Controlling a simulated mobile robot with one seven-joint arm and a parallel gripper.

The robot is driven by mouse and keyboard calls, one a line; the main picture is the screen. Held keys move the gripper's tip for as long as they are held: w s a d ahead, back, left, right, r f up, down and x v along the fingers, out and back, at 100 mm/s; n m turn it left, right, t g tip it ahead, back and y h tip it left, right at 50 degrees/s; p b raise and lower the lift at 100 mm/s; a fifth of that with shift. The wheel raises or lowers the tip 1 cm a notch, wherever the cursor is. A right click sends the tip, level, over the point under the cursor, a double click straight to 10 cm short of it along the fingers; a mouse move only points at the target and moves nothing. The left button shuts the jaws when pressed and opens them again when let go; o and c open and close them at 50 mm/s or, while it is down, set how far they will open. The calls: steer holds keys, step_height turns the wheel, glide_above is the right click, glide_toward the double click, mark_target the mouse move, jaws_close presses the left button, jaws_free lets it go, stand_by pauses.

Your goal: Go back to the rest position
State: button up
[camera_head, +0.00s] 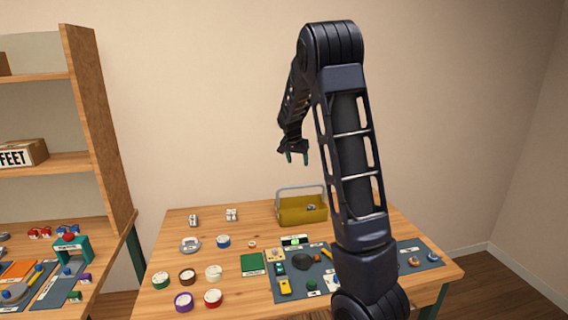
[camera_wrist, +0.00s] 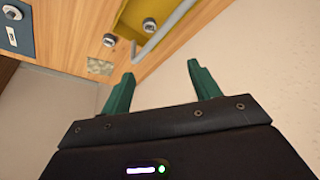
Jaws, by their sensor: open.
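My gripper (camera_head: 297,158) hangs from my folded arm above the back of the wooden table, with its fingers pointing down. In the wrist view my gripper (camera_wrist: 160,85) shows two green fingers spread apart with nothing between them. In the head view it is well above the yellow toolbox (camera_head: 302,210) and apart from it. The toolbox also shows in the wrist view (camera_wrist: 160,12), beyond the fingertips. My arm hides part of the right side of the table.
The table (camera_head: 222,264) holds several round tape-like rolls, such as a red one (camera_head: 213,298), a green square (camera_head: 252,263) and a dark mat (camera_head: 284,297) with small items. A wooden shelf (camera_head: 100,130) with a "FEET" box (camera_head: 22,153) stands at left. The air around my gripper is clear.

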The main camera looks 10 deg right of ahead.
steer(key=s+r+n+y, duration=0.1)
steer(key=s+r, duration=0.2)
steer(key=s, duration=0.4)
steer(key=s+d+r+n+y, duration=0.1)
steer(key=s+r, duration=0.3)
steer(key=s, duration=0.3)
steer(key=s+r+n, duration=0.1)
steer(key=s+r, duration=0.2)
steer(key=s, duration=0.5)
steer(key=s+a+n, duration=0.1)
steer(key=s+n, duration=0.1)
steer(key=s, duration=0.9)
steer(key=s+a+n+t, duration=0.1)
steer(key=s+n, duration=0.1)
steer(key=s, duration=0.9)
steer(key=shift+s+a+f+n+y, duration=0.25)
steer(key=shift+a+f+n+y, duration=0.05)
steer(key=shift+y, duration=0.1)
